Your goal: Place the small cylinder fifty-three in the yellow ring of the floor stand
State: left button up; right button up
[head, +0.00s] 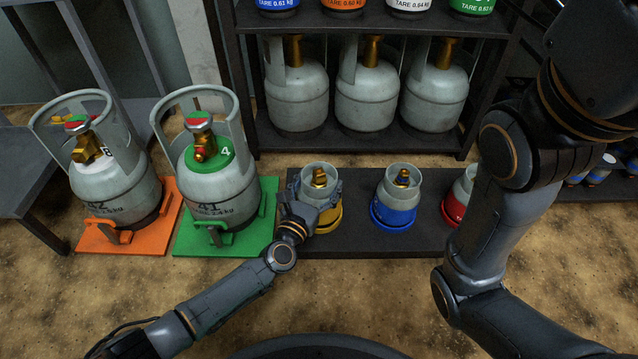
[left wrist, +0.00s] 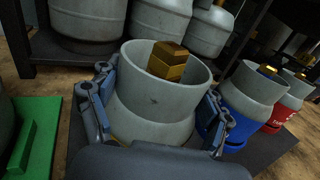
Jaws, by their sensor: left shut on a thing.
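A small grey cylinder (head: 318,178) with a brass valve stands upright at the yellow ring (head: 328,222) of the black floor stand (head: 302,246). Its number is not visible. My left gripper (head: 311,203) is shut on this cylinder. In the left wrist view the fingers grip both sides of its grey body (left wrist: 160,95), just below the open collar. In that view my gripper hides its lower part and the ring. I cannot tell if its base rests fully in the ring. My right arm shows at the right of the head view, but its gripper is out of view.
A small blue cylinder (head: 396,198) and a red one (head: 460,196) stand to the right on the stand. Large cylinders stand on a green plate (head: 253,235) and an orange plate (head: 90,240) at left. A dark shelf (head: 430,143) with several grey cylinders stands behind.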

pick_arm(q)
jog(key=o, duration=1.8)
jog(key=shift+r, duration=0.1)
jog(key=shift+s+a+p, duration=0.15)
jog(key=shift+s+p, duration=0.15)
jog(key=shift+p, duration=0.05)
jog(key=p+v, duration=0.3)
jog(key=v, duration=0.8)
jog(key=shift+s, duration=0.2)
